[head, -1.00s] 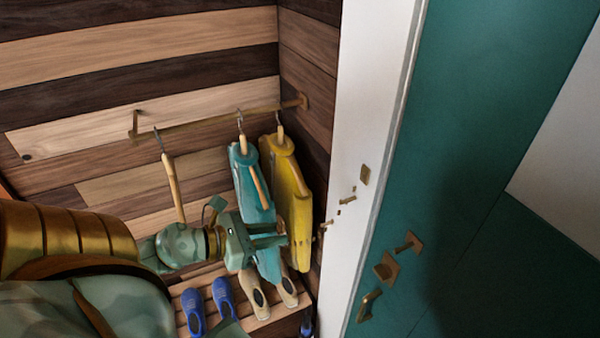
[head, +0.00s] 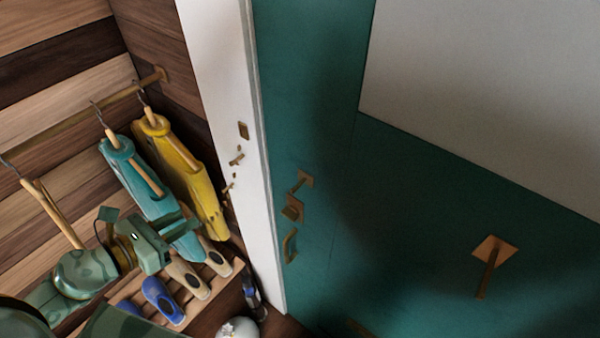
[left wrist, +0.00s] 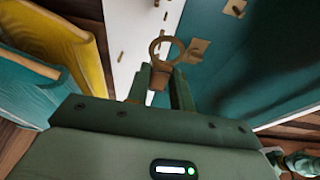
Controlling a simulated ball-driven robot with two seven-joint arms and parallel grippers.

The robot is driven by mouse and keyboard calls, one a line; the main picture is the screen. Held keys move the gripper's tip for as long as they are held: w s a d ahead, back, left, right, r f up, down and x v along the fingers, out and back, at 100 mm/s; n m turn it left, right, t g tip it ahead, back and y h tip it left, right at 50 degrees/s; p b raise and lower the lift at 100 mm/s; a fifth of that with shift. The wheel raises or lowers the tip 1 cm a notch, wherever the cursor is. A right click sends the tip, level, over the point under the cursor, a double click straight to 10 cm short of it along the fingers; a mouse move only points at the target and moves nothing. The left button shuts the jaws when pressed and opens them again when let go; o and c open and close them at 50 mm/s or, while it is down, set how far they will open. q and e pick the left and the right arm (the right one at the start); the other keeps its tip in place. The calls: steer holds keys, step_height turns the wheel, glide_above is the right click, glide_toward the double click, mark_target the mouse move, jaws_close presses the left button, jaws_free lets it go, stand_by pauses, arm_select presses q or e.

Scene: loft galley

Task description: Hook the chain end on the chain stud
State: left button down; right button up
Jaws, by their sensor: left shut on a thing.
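My left gripper (head: 190,224) is shut on the chain end (left wrist: 163,47), a brass ring that stands up beyond the fingertips in the left wrist view. In the head view the gripper is in front of the hanging clothes, left of the white door frame, and the ring is hard to make out. Small brass chain pieces (head: 237,158) show in front of the frame, below a brass plate (head: 243,130). A brass peg on a square plate, seemingly the chain stud (head: 303,180), sticks out from the teal door, right of and apart from the gripper.
A teal garment (head: 140,180) and a yellow garment (head: 182,165) hang from a rail (head: 80,115) close behind my left gripper. Shoes (head: 160,298) stand on a slatted rack below. A door handle (head: 290,245) and another brass fitting (head: 493,255) project from the door.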

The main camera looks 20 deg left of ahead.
arm_select(q)
steer(key=w+d+r+p, duration=0.2)
steer(key=d+p, duration=0.9)
steer(key=d, duration=0.5)
steer(key=shift+d+r, duration=0.15)
steer(key=shift+d, duration=0.1)
steer(key=shift+w, duration=0.1)
steer(key=w+d, duration=0.2)
steer(key=w, duration=0.4)
steer(key=shift+d+f+p, duration=0.2)
steer(key=shift+f+p, duration=0.1)
steer(key=shift+p, duration=0.05)
stand_by(0.5)
steer(key=shift+w+d, duration=0.2)
steer(key=shift+w, duration=0.25)
steer(key=shift+w+d, duration=0.2)
steer(key=shift+w, duration=0.25)
